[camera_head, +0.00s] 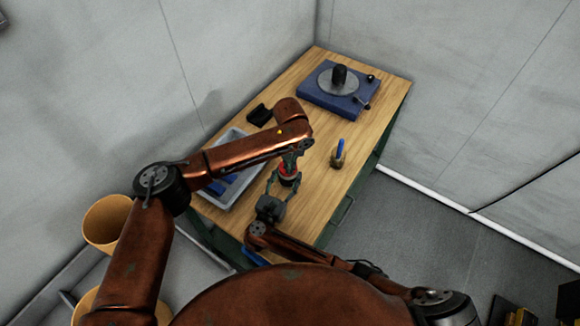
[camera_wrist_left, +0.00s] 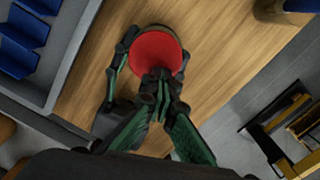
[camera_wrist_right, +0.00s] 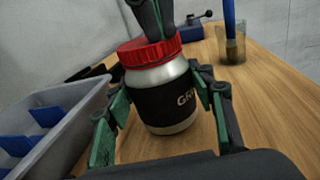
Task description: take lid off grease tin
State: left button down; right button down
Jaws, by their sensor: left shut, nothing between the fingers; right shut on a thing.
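The grease tin (camera_wrist_right: 160,97) stands upright on the table, a silver jar with a black label that partly reads "GR". Its red ribbed lid (camera_wrist_right: 150,52) sits on top; the lid also shows in the left wrist view (camera_wrist_left: 154,55) and the head view (camera_head: 288,171). My right gripper (camera_wrist_right: 160,100) is shut on the tin's body, one finger on each side. My left gripper (camera_wrist_left: 158,82) is shut and empty, its fingertips together at the top of the lid. Whether they touch it I cannot tell.
A grey tray (camera_head: 212,196) with blue compartments or parts stands left of the tin. A small cup (camera_head: 337,160) with a blue-handled tool stands to the right. A blue turntable-like device (camera_head: 325,100) and a black object (camera_head: 259,115) lie farther back. Bare wood surrounds the tin.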

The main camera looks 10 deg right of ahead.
pick_arm(q)
jog(key=shift+a+f, duration=0.1)
jog(key=shift+a, duration=0.05)
jog(key=n, duration=0.2)
jog(key=d+n, duration=0.1)
jog(key=n, duration=0.1)
jog(key=shift+w, duration=0.1)
jog(key=n, duration=0.3)
jog(key=shift+w+d+n, duration=0.15)
jog(key=shift+d+n, duration=0.15)
jog(key=shift+a, duration=0.1)
jog(key=c, duration=2.7)
grip_release()
jog(key=shift+c, duration=0.2)
jog(key=o, duration=0.4)
jog(key=shift+r, duration=0.25)
